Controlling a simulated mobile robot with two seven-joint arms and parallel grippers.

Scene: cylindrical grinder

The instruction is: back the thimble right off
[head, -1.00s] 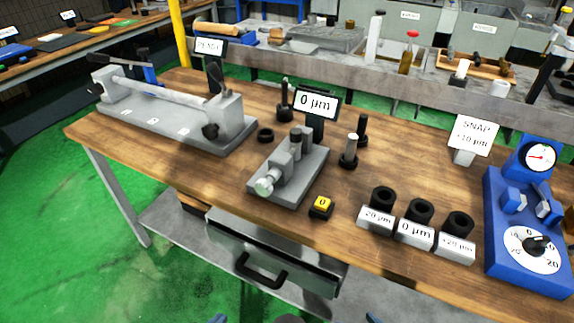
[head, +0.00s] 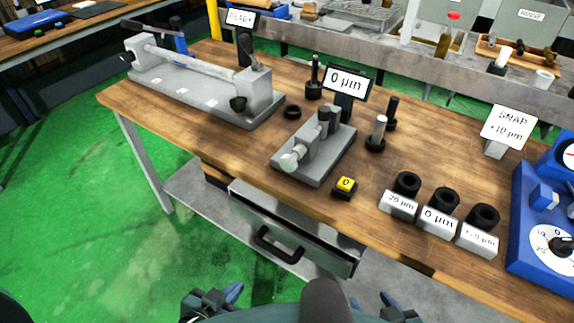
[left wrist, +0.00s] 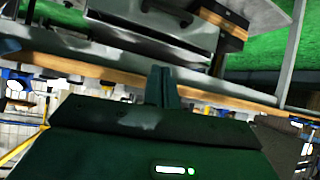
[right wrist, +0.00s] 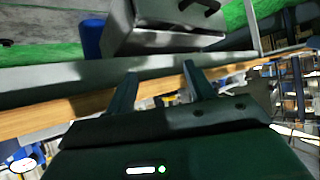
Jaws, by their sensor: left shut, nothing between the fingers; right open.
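The thimble (head: 291,161) is the pale silver knob at the near left end of a small grey measuring fixture (head: 318,162) on the wooden bench. A display (head: 347,82) behind the fixture reads 0 µm. My left gripper (head: 222,297) is low in the head view, in front of the bench and apart from the thimble. Its fingers are together and empty in the left wrist view (left wrist: 163,82). My right gripper (head: 395,304) is at the bottom edge, also apart from the bench. Its fingers stand apart and empty in the right wrist view (right wrist: 160,85).
A yellow button block (head: 345,186) sits right of the fixture. Several labelled blocks with black rings (head: 438,222) and a blue gauge stand (head: 545,240) are further right. A long grey bench fixture (head: 200,85) is at back left. A drawer (head: 290,230) hangs open under the bench.

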